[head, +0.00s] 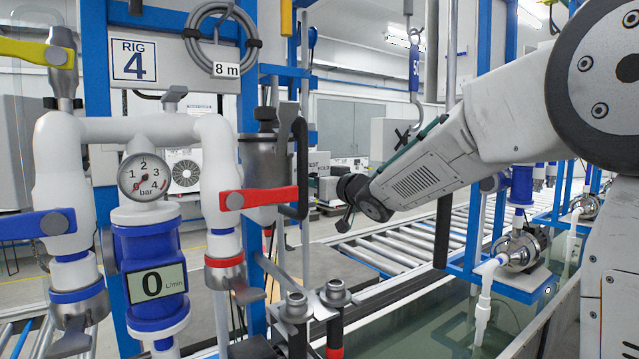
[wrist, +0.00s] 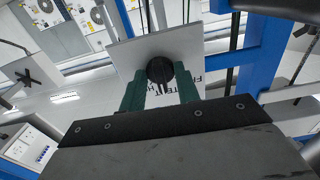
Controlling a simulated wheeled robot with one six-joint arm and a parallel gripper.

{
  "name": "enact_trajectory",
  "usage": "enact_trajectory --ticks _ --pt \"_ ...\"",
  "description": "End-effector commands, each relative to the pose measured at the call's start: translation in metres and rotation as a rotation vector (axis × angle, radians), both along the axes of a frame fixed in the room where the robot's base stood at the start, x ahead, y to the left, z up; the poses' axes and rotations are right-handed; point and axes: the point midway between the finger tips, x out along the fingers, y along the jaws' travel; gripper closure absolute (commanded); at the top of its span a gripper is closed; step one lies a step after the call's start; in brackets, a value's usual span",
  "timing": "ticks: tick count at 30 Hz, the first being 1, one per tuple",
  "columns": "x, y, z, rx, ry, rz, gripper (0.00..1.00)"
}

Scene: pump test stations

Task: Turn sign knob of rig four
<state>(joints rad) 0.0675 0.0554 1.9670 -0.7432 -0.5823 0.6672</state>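In the wrist view, a round black knob (wrist: 161,69) stands on a pale sign plate (wrist: 128,57) with partly hidden dark lettering. My gripper (wrist: 160,86) has its two green fingers apart, one on each side of the knob. A gap shows beside the knob, and I cannot tell whether either finger touches it. In the head view, my arm reaches down to the left behind rig four, and its fingers cannot be made out clearly. The rig 4 plate (head: 133,63) hangs at the upper left. The knob cannot be made out in the head view.
Rig four's white pipework carries a gauge (head: 145,177), a flow meter (head: 155,282), a red lever (head: 259,198) and a blue lever (head: 38,224). A roller conveyor (head: 410,245) runs behind. A blue frame post (wrist: 262,50) stands close right of the sign plate.

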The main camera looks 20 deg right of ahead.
Motion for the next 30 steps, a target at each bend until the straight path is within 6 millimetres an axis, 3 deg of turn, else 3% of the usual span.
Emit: enact_trajectory --ticks 2,6,19,30 --pt "-0.0002 0.0000 0.0001 0.000 0.000 0.000 0.68" --pt "-0.0004 0.0002 0.0002 0.000 0.000 0.000 1.00" --pt "-0.0005 0.0002 0.0002 -0.048 -0.015 0.001 1.00" --pt "-0.0004 -0.0001 0.0003 -0.296 -0.096 0.001 1.00"
